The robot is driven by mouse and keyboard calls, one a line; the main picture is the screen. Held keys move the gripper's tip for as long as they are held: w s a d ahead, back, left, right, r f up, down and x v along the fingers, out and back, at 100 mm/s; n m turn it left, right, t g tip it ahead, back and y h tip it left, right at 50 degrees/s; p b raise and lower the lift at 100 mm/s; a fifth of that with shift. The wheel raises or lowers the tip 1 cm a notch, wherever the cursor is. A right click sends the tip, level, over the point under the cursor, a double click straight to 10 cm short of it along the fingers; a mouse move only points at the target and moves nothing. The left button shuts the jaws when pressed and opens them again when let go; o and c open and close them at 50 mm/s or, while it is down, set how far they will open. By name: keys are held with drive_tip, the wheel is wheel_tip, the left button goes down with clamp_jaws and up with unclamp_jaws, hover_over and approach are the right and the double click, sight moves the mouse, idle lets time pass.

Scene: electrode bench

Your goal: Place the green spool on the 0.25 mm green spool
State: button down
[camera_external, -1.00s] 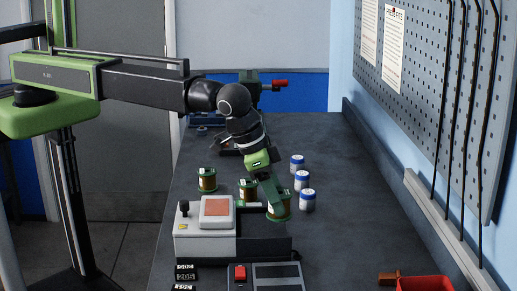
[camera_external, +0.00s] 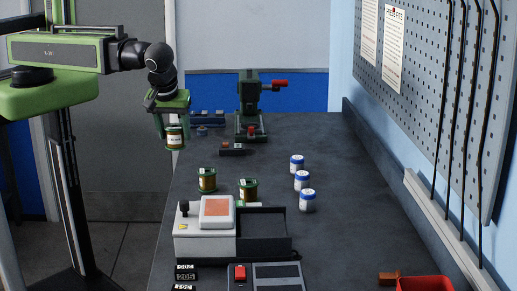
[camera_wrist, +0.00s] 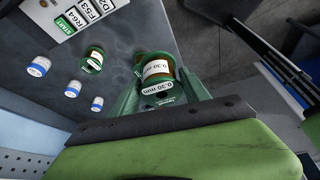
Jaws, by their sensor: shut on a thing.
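My gripper (camera_external: 174,126) is shut on a green spool (camera_external: 175,139) with copper-coloured winding. It holds the spool in the air left of the bench edge in the external view. In the wrist view the held spool (camera_wrist: 164,98) lies between the fingers, and its label reads 0.30 mm. Two more green spools stand upright on the bench: a left spool (camera_external: 207,180) and a right spool (camera_external: 248,190). Their sizes are not readable. One bench spool (camera_wrist: 93,60) shows clearly in the wrist view; the held spool may hide part of the other.
A grey device with an orange pad (camera_external: 216,207) and a dark open tray (camera_external: 265,222) are in front. A green press (camera_external: 249,100) stands at the back. The bench's right side is mostly clear.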

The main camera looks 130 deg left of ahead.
drive_tip(key=shift+s, duration=0.25)
drive_tip(key=b, duration=0.7)
approach(208, 169)
drive_tip(key=shift+s+a, duration=0.55)
drive_tip(key=shift+a, duration=0.4)
wheel_tip(208, 169, down, 4)
drive_tip(key=b, duration=0.4)
drive_tip(key=shift+f, duration=0.15)
drive_tip(key=shift+d, duration=0.1)
drive_tip(key=c, duration=0.5)
unclamp_jaws()
